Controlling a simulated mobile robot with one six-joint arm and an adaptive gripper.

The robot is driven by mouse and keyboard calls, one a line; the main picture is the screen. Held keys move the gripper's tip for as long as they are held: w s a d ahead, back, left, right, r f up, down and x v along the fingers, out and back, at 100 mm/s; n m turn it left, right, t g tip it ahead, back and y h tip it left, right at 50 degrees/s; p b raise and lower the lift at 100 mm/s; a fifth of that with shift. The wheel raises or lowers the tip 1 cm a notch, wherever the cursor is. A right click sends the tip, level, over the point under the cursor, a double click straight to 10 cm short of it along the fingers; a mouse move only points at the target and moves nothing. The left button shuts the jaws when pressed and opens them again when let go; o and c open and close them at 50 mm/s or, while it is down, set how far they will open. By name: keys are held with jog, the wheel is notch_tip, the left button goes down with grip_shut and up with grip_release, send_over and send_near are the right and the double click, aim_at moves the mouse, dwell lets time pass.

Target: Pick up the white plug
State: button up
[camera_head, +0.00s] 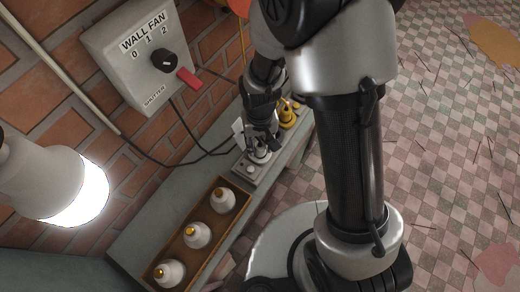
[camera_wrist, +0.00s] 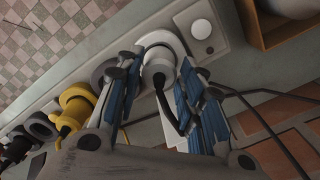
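The white plug (camera_wrist: 158,66) sits in a socket on a pale grey strip, with a black cord running from it. My gripper (camera_wrist: 160,72) has its two blue-padded fingers on either side of the plug. The fingers stand apart, close to the plug's sides; I see no clear grip, and whether either one touches is hard to tell. In the head view my gripper (camera_head: 262,140) points down over the strip at the wall-side bench, and the white plug (camera_head: 260,155) is partly hidden beneath it.
A round white button (camera_wrist: 201,29) is at the strip's end. A wall fan switch box (camera_head: 135,55) and a glowing lamp (camera_head: 75,195) are nearby.

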aim_at(260, 145)
notch_tip(260, 145, down, 3)
jog(key=shift+w+f+b, duration=0.1)
jog(key=shift+f+b, duration=0.05)
jog(key=shift+b, duration=0.3)
jog(key=c, duration=0.7)
jog(key=shift+r, duration=0.25)
